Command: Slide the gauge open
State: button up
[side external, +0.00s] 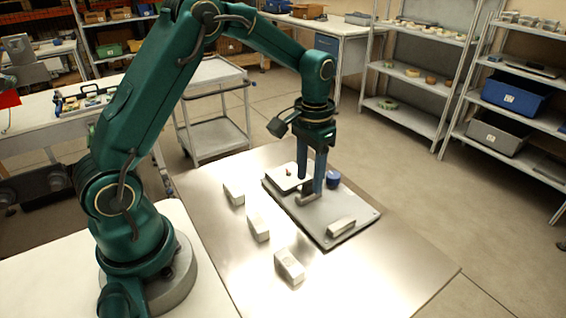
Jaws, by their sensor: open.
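A grey board (345,209) lies on the metal table. On it are a white plate with a small reddish mark (284,178), a round blue part (333,180), a small grey bar (306,199) and a pale block (341,227). I cannot tell for sure which of these is the gauge. My gripper (311,184) points straight down over the board, between the white plate and the blue part, close to the grey bar. Its jaws are open, and nothing shows held in them. Whether a fingertip touches the bar is unclear. The fingers hide part of the board's middle.
Several pale blocks stand on the metal table (370,292) left of the board, one of them nearest the camera (289,265). The table's front right is clear. A grey cart (213,108) and shelves (415,85) stand beyond the table.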

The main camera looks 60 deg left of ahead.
aim_at(310, 181)
jog(key=shift+r, duration=2.2)
jog(key=s+d+r+t, duration=0.35)
jog(key=s+r, duration=0.35)
jog(key=r, duration=0.4)
jog(key=s+d+f+t, duration=0.1)
jog(key=s+f, duration=0.3)
jog(key=s, duration=0.6)
jog(key=shift+d+t, duration=0.15)
jog(key=shift+t, duration=0.4)
